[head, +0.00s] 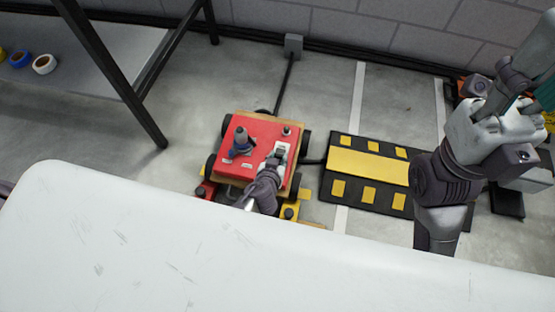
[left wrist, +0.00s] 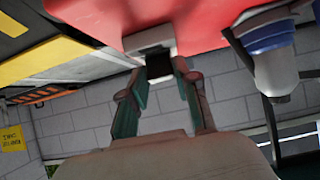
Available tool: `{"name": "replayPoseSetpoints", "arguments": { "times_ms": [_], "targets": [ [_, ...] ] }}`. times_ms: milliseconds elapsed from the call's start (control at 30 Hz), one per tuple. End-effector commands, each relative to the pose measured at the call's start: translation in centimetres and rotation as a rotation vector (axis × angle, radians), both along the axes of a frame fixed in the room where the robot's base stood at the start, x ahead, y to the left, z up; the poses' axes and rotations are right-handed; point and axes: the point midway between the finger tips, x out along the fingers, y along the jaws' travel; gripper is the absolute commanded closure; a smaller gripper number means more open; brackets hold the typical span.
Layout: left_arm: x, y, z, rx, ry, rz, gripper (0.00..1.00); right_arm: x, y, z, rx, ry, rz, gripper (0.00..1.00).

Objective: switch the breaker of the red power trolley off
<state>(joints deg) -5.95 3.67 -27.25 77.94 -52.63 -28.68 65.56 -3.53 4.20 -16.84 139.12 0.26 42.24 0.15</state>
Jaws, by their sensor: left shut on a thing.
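The red power trolley (head: 240,150) stands on the floor beyond the white surface in front of me. Its breaker is a white housing with a black lever (left wrist: 159,66), seen upside down in the left wrist view; the housing (left wrist: 150,40) is on the trolley's red top. My left gripper (head: 278,152) reaches down to the right part of the trolley top. Its fingertips (left wrist: 158,72) are closed about the black lever. In the head view the gripper largely hides the lever. My right gripper (head: 525,85) is raised at the right, away from the trolley.
A grey shelf table (head: 90,50) holds tape rolls at the left. A cable runs to a wall box (head: 293,45).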

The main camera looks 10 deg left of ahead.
Motion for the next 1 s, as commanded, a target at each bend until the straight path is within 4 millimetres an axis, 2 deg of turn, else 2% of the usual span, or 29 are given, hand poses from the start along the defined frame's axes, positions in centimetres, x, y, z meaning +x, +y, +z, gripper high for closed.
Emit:
{"name": "replayPoseSetpoints", "arguments": {
  "times_ms": [500, 533, 667, 1000],
  "targets": [
    [0.14, 0.27, 0.11, 0.003, -0.017, 0.005, 1.0, -0.04, 0.31, 0.37, -0.005, -0.016, -0.001, 0.6],
    [0.14, 0.27, 0.11, 0.003, -0.017, 0.005, 0.66, -0.04, 0.31, 0.37, -0.005, -0.016, -0.001, 0.6],
    [0.09, 0.21, 0.08, 0.002, -0.016, 0.003, 0.44, -0.04, 0.32, 0.37, -0.005, -0.016, 0.0, 0.6],
    [-0.21, 0.06, 0.1, 0.0, -0.014, 0.001, 0.44, 0.0, 0.0, 0.26, -0.001, -0.015, -0.002, 0.6]
  ]
}}
